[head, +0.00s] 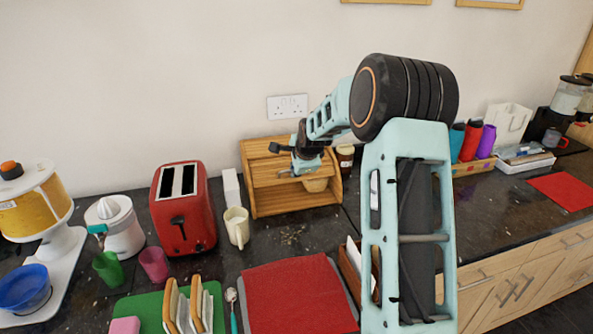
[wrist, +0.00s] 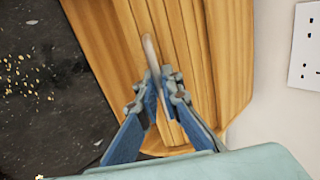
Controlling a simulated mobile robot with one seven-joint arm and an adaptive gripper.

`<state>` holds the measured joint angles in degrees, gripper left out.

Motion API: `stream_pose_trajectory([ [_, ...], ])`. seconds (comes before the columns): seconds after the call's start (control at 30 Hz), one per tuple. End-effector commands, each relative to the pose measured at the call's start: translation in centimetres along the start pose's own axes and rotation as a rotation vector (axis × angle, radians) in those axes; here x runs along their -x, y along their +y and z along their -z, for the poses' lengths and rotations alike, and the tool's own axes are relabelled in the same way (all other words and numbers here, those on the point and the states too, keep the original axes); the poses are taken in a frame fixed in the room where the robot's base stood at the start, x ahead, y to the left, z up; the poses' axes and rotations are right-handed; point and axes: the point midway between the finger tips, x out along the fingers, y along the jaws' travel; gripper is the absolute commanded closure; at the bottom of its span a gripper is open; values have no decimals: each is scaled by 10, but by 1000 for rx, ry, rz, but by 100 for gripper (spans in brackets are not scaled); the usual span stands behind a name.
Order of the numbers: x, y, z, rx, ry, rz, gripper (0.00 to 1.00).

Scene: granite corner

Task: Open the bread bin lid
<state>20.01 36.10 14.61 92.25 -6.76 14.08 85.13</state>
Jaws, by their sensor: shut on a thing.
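The bread bin (head: 262,200) is a wooden box with slatted fronts, standing against the back wall in the head view. It fills the middle of the wrist view (wrist: 210,60), with its slats running away from me. My gripper (head: 291,160) is at the front of the bin. In the wrist view my gripper (wrist: 160,85) has its two blue fingers on either side of a pale metal handle (wrist: 151,52) and is shut on it. The lower part of the handle is hidden between the fingers. Something tan and rounded (head: 315,184) shows inside the bin's opening.
A white box (head: 231,188), a cream mug (head: 236,227) and a red toaster (head: 183,207) stand left of the bin. A brown jar (head: 345,158) stands right of it. A red mat (head: 297,296) lies in front. Crumbs (wrist: 20,75) lie on the dark counter. A wall socket (head: 288,107) is behind.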

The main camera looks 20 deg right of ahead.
Motion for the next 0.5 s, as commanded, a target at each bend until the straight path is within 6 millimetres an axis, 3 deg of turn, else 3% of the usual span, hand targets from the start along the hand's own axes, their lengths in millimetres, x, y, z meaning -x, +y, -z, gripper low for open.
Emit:
stream_pose_trajectory([
  [0.23,-2,-30,-1,2,1,9,100],
  [0.5,-5,-48,0,2,1,10,100],
])
